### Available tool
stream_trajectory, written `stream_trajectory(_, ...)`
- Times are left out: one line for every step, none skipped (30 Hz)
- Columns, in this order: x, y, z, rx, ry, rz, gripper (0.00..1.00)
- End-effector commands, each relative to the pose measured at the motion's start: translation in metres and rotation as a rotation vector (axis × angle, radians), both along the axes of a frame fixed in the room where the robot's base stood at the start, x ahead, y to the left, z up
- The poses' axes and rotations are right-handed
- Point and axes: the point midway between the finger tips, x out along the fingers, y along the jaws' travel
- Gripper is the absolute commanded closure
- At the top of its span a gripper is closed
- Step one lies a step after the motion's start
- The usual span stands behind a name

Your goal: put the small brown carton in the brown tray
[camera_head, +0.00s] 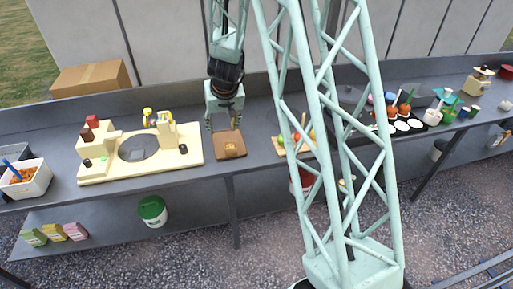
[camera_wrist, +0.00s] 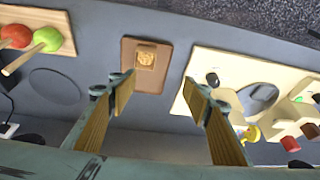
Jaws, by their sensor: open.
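The brown tray (camera_head: 221,137) lies flat on the grey counter below my gripper (camera_head: 225,126). A small square orange-brown piece with a patterned top, which looks like the small brown carton (camera_head: 232,150), sits inside the tray near its front edge. In the wrist view the tray (camera_wrist: 131,88) is at top centre, with the carton (camera_wrist: 146,60) inside its rim, apart from my fingers. My gripper (camera_wrist: 158,90) is open and empty, its two fingers well apart above the counter by the tray's back edge.
A cream board (camera_head: 190,155) with a round grey plate and several blocks stands close left of the tray. A wooden board (camera_head: 280,147) with red and green balls is to the right. A wall runs behind the counter. A white tub (camera_head: 30,180) is far left.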

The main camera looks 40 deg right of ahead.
Motion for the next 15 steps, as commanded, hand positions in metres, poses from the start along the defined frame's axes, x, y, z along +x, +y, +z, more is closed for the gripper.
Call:
stream_trajectory(-0.002, 0.006, 0.012, 0.004, -0.006, 0.009, 0.55)
stream_trajectory(-0.003, 0.009, 0.018, 0.008, -0.009, 0.014, 0.55)
stream_trajectory(-0.006, 0.014, 0.026, 0.013, -0.01, 0.02, 0.55)
stream_trajectory(-0.008, 0.018, 0.032, 0.017, -0.012, 0.025, 0.55)
stream_trajectory(-0.009, 0.021, 0.038, 0.019, -0.014, 0.031, 0.55)
stream_trajectory(-0.013, 0.026, 0.045, 0.023, -0.015, 0.038, 0.55)
stream_trajectory(-0.015, 0.03, 0.051, 0.027, -0.015, 0.042, 0.55)
stream_trajectory(-0.017, 0.033, 0.056, 0.03, -0.018, 0.048, 0.55)
stream_trajectory(-0.02, 0.038, 0.064, 0.034, -0.018, 0.055, 0.55)
stream_trajectory(-0.023, 0.042, 0.069, 0.036, -0.019, 0.06, 0.55)
stream_trajectory(-0.025, 0.045, 0.075, 0.039, -0.02, 0.066, 0.55)
stream_trajectory(-0.028, 0.049, 0.082, 0.042, -0.023, 0.071, 0.55)
stream_trajectory(-0.031, 0.053, 0.088, 0.046, -0.023, 0.075, 0.55)
stream_trajectory(-0.034, 0.056, 0.093, 0.048, -0.023, 0.08, 0.55)
stream_trajectory(-0.038, 0.06, 0.1, 0.051, -0.024, 0.088, 0.55)
